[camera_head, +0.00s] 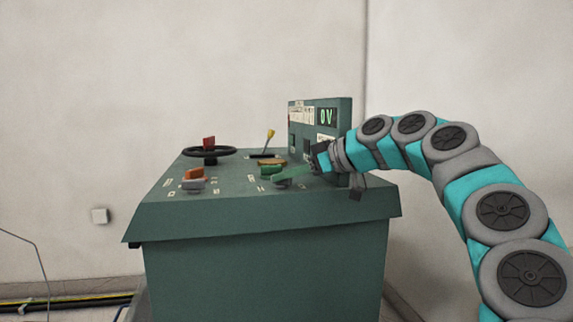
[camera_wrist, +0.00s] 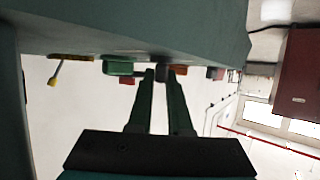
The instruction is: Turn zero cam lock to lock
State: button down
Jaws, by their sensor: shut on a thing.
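The green control console (camera_head: 265,212) stands in the middle of the head view, with several knobs on its sloped top. My gripper (camera_head: 288,173) reaches in from the right, low over the top. Its two long fingers (camera_wrist: 161,73) point at the knob row in the wrist view, close together, around a small dark knob (camera_wrist: 162,71) that they mostly hide. A green knob (camera_head: 271,172) lies right beside the fingertips; it also shows left of them in the wrist view (camera_wrist: 118,68). No readable label shows which knob is the zero cam lock.
A black handwheel (camera_head: 209,152), a yellow-tipped lever (camera_head: 269,137) and an upright panel reading 0V (camera_head: 326,116) stand at the back. An orange knob (camera_head: 193,174) and a grey knob (camera_head: 193,185) sit at the left. Air above the console's left side is free.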

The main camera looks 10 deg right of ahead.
jog(key=shift+n+g+y+p, duration=0.4)
jog(key=shift+n+g+p, duration=0.1)
jog(key=shift+n, duration=0.1)
jog(key=c, duration=0.8)
grip_release()
jog(key=shift+c, duration=0.2)
jog(key=shift+d, duration=0.1)
jog(key=shift+v, duration=3.85)
